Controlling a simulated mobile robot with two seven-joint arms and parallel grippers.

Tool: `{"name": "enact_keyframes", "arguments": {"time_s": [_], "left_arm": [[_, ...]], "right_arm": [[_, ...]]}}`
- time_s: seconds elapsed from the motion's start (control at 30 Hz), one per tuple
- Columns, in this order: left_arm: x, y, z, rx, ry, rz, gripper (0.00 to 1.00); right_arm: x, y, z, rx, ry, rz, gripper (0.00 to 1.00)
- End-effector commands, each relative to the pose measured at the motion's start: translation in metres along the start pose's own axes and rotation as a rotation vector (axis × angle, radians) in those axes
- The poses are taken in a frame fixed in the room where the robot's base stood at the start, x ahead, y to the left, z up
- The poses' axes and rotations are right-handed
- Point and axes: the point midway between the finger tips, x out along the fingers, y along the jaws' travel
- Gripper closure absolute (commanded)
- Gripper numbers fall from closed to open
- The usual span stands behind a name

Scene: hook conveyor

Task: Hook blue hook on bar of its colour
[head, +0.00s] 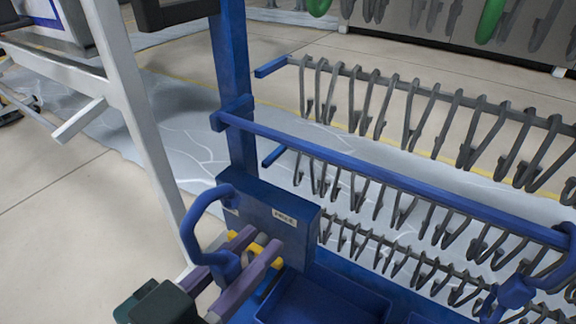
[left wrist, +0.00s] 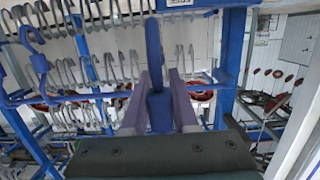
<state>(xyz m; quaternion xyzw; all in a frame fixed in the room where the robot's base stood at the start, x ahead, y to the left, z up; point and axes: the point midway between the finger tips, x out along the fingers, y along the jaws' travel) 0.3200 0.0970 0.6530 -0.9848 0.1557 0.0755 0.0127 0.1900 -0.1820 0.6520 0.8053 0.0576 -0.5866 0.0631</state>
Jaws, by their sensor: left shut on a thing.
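My left gripper (head: 256,244) is shut on a blue hook (head: 205,208) at the lower left of the head view. The hook's curved top rises above the purple-grey fingers. In the left wrist view the hook (left wrist: 155,50) stands upright between the fingers (left wrist: 163,92). The blue bar (head: 370,174) slants from the blue post down to the right edge. The held hook is apart from the bar in the picture, below and left of its near end. A second blue hook (head: 518,290) shows at the lower right, near the bar's far right part. My right gripper is not in view.
Grey rails carrying several grey hooks (head: 410,110) run behind and below the blue bar. A blue post (head: 232,80) and a labelled blue box (head: 272,222) stand close to my gripper. A blue tray (head: 325,300) lies below. A white frame post (head: 140,120) rises at left.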

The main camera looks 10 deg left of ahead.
Motion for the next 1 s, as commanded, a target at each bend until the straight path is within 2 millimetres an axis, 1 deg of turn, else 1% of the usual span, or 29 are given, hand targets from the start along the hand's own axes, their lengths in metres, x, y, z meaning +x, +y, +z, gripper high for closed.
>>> {"name": "enact_keyframes", "arguments": {"time_s": [0.1, 0.47, 1.0], "left_arm": [[0.011, 0.000, -0.001, -0.001, 0.004, 0.001, 1.00], [0.043, 0.000, -0.006, 0.001, 0.004, 0.001, 1.00], [0.090, 0.000, -0.012, 0.000, 0.003, 0.001, 1.00]], "right_arm": [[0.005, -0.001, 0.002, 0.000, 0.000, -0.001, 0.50], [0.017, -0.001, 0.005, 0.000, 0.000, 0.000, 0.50], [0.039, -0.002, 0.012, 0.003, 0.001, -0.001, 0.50]]}}
